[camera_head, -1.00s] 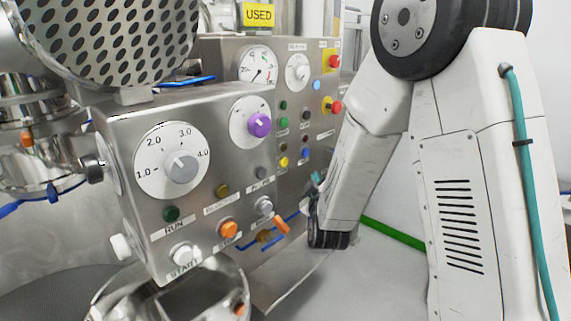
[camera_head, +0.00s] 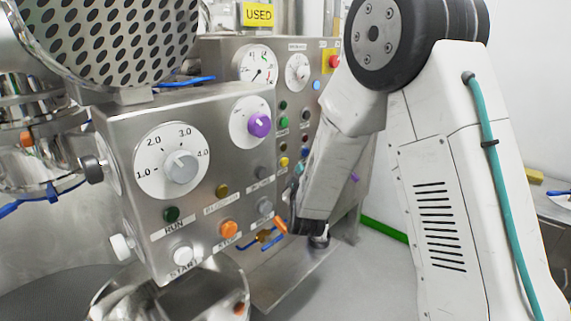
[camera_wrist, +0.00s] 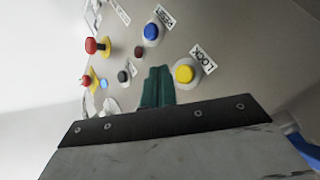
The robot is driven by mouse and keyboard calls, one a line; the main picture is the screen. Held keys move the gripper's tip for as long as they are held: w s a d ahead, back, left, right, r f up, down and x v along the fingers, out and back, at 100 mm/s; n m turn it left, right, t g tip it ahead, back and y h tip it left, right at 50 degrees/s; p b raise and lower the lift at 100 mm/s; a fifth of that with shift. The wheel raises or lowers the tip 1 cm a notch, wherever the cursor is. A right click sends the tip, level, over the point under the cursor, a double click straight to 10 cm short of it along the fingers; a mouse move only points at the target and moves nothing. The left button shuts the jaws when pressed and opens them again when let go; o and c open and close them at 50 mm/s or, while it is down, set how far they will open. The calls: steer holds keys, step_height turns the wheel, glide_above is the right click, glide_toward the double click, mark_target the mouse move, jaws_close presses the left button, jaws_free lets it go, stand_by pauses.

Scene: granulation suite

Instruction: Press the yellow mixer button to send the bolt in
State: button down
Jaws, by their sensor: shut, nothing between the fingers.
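A yellow button (camera_head: 284,161) is on the rear steel control panel. In the wrist view the yellow button (camera_wrist: 185,73) has a label reading LOCK beside it. My gripper (camera_wrist: 157,86) shows its teal fingers shut and empty, just left of the yellow button in that view. In the head view the teal fingertips (camera_head: 299,169) are close to the panel, slightly right of and below the button. I cannot tell whether they touch the panel; no contact with the button shows. I cannot make out a bolt in either view.
A blue button (camera_wrist: 151,32), a black button (camera_wrist: 123,76) and red knobs (camera_wrist: 92,46) sit near it on the panel. The front control box (camera_head: 135,130) with dials, a white START button (camera_head: 183,254) and an orange button (camera_head: 228,229) juts out left of my arm.

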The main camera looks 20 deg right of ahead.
steer(key=shift+w+a, duration=0.35)
steer(key=shift+w, duration=0.25)
steer(key=shift+w+a, duration=0.35)
steer(key=shift+w, duration=0.2)
steer(key=shift+w, duration=0.1)
stand_by(1.2)
steer(key=shift+w+a, duration=0.25)
steer(key=shift+w+a, duration=0.2)
steer(key=shift+w, duration=0.2)
stand_by(0.6)
steer(key=shift+s, duration=0.1)
steer(key=shift+s+d, duration=0.45)
steer(key=shift+s, duration=0.3)
steer(key=shift+s+d, duration=0.4)
steer(key=shift+s, duration=0.3)
steer(key=shift+s+d, duration=0.45)
steer(key=shift+s, duration=0.25)
steer(key=shift+s+d, duration=0.4)
steer(key=shift+s, duration=0.3)
steer(key=shift+r, duration=0.1)
stand_by(0.6)
